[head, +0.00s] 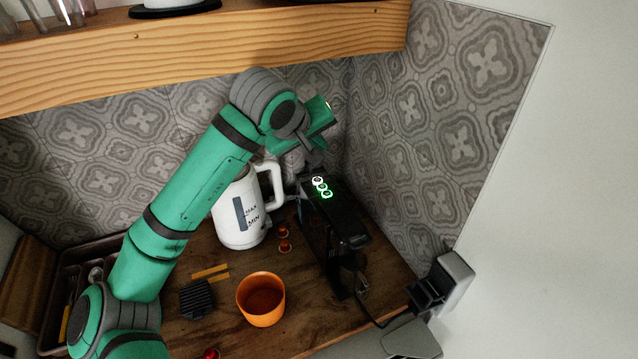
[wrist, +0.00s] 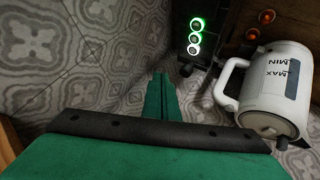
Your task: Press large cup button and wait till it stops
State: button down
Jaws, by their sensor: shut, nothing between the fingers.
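The black coffee machine (head: 340,225) stands on the wooden counter near the tiled right wall. Three round lit buttons (head: 322,187) sit in a row on its top; they also show in the wrist view (wrist: 195,38). Two glow green and the one at the end nearest my gripper looks whiter. I cannot read their symbols clearly, so I cannot tell which is the large cup. My gripper (wrist: 161,76) is shut and empty. In the wrist view its tips are beside and below the button row, apart from it in the picture. In the head view it is just behind the buttons.
A white kettle (head: 238,215) stands left of the machine, with two small capsules (head: 284,238) between them. An orange cup (head: 261,309) is on the counter in front. A wooden shelf (head: 300,42) hangs above my arm. Tiled walls are close behind and right.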

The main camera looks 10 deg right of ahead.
send_over(320, 190)
jog(key=shift+s+f, duration=0.1)
jog(key=shift+f, duration=4.3)
jog(key=shift+d, duration=0.1)
jog(key=shift+a, duration=0.3)
jog(key=shift+s+d, duration=0.1)
jog(key=shift+d, duration=0.05)
